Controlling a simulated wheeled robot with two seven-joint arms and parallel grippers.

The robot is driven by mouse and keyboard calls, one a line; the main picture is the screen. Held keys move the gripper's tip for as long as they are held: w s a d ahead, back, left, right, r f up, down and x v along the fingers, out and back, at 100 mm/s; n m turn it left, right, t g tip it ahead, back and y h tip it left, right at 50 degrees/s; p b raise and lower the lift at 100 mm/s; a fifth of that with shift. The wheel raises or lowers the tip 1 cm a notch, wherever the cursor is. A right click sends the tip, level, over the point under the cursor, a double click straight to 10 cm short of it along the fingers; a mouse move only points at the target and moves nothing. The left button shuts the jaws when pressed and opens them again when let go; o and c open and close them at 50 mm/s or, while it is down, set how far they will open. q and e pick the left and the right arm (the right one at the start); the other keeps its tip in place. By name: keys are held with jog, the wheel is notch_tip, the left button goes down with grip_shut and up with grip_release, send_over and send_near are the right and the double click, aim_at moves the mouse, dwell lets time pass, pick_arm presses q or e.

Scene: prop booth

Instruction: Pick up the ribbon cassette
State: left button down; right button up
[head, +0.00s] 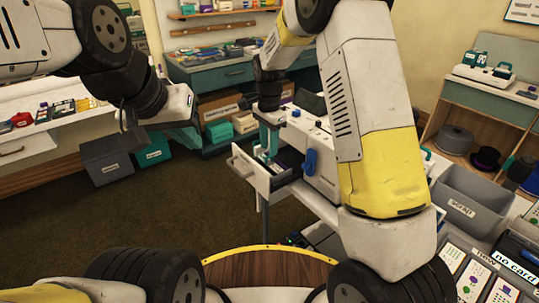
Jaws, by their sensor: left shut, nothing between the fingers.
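A white machine (322,165) with a blue lever stands on a white stand, with an open tray (255,180) at its left front. My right gripper (268,150) reaches down from above to this tray. A teal part shows at its lower end, over dark pieces in the tray. I cannot tell whether the teal part belongs to the gripper or is something between its fingers. I cannot clearly make out a ribbon cassette. My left gripper (130,135) is shut and empty, in the air at upper left, well away from the machine.
My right arm hides part of the machine. Grey bins (480,195) and printed cards (475,272) are at the right. A shelf with hats (485,157) stands behind them. The brown floor between is clear.

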aim_at(270, 163)
notch_tip(270, 163, down, 4)
jog(key=shift+r, duration=0.2)
jog(key=shift+c, duration=0.2)
grip_shut()
dwell(1.2)
